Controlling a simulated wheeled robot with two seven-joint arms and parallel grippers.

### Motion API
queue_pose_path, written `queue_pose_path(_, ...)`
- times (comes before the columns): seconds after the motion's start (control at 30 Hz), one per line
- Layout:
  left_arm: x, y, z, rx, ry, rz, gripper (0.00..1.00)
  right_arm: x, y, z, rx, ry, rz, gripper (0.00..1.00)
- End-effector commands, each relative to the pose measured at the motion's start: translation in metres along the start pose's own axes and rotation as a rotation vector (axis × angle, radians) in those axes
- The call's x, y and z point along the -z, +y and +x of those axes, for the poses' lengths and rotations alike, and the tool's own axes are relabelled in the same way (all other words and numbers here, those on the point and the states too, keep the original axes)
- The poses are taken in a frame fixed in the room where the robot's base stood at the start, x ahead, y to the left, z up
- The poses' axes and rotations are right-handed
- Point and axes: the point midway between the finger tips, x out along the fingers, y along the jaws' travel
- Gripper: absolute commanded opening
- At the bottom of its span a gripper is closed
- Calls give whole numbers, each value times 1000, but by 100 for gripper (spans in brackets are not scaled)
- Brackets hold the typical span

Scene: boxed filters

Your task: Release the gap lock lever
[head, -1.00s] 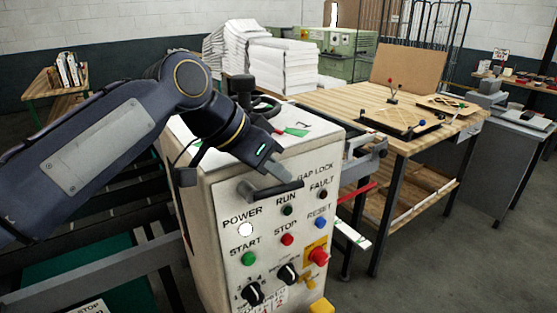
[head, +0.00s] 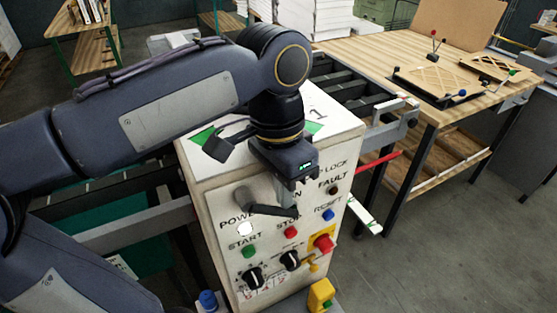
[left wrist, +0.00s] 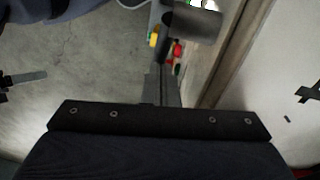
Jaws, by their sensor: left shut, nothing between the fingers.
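The gap lock lever (head: 262,207) is a dark handle on the sloping front panel of a cream control cabinet (head: 215,215). Its bar runs from the left hub down to the right, across part of the POWER and RUN labels. My left gripper (head: 289,202) is shut and empty, pointing down at the lever's right end. I cannot tell whether it touches the lever. In the left wrist view the shut fingers (left wrist: 162,88) point up the picture, and a grey rounded bar (left wrist: 194,24), seemingly the lever, lies beyond them. My right gripper is not in view.
Below the lever are green (head: 249,252), red (head: 291,232) and blue (head: 328,214) buttons, two black knobs and a red emergency stop (head: 323,243). A wooden table (head: 375,50) stands behind right. The floor at right is clear.

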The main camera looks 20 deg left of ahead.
Motion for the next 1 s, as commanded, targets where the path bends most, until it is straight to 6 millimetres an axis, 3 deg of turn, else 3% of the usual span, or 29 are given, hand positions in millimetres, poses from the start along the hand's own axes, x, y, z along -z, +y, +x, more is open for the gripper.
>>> queue_pose_path(0.67, 0, 0, 1, 6, -65, -6, 0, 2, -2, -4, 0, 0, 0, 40)
queue_pose_path(0.77, 2, 0, -8, 6, -62, -5, 0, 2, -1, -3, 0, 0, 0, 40)
queue_pose_path(1.0, 4, 0, -50, 6, -62, -5, 0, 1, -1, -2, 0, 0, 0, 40)
